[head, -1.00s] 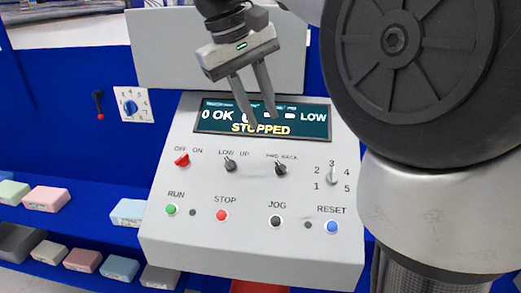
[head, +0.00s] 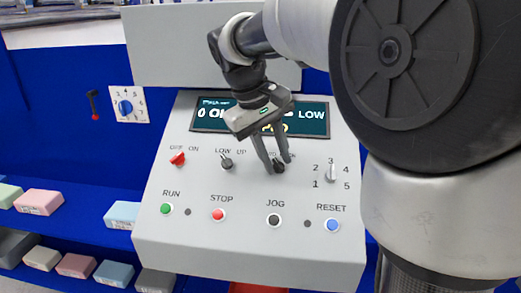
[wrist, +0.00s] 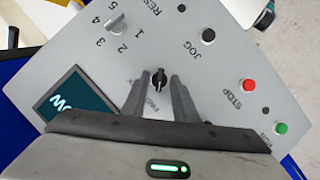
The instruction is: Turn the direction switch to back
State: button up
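The direction switch (head: 280,168) is a small black knob below the FWD BACK label on the grey sloped control panel (head: 190,248). My gripper (head: 277,163) reaches down to it, fingers apart, and partly hides the knob and its label. In the wrist view the black knob (wrist: 159,79) shows between the two fingertips (wrist: 157,84), with a gap on each side. The gripper is open, with one finger on either side of the knob. I cannot tell which setting the knob points to.
The low/up switch (head: 227,163) and red off/on switch (head: 178,158) sit to the left; a numbered selector (head: 331,173) is to the right. Push buttons line the row below, including JOG (head: 274,220). The display (head: 312,120) is partly covered by my gripper.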

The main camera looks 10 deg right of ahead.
grip_shut()
jog(key=shift+r+m, duration=0.1)
jog(key=shift+m, duration=0.2)
jog(key=shift+d+m+y+p, duration=0.15)
jog(key=shift+m+y+p, duration=0.4)
jog(key=shift+m, duration=0.25)
jog(key=m, duration=0.1)
jog(key=m+y+p, duration=0.1)
jog(key=m, duration=0.1)
jog(key=shift+d+r+y, duration=0.1)
jog(key=shift+d+y, duration=0.05)
jog(key=shift+y, duration=0.1)
jog(key=m, duration=0.1)
jog(key=m+y, duration=0.1)
jog(key=m, duration=0.2)
jog(key=shift+d+t+y, duration=0.25)
jog(key=shift+t+y, duration=0.05)
jog(key=shift+y, duration=0.1)
jog(key=m+y, duration=0.1)
jog(key=m, duration=0.1)
jog(key=m+t, duration=0.1)
jog(key=m, duration=0.2)
jog(key=shift+s+d+y, duration=0.15)
jog(key=shift+y, duration=0.25)
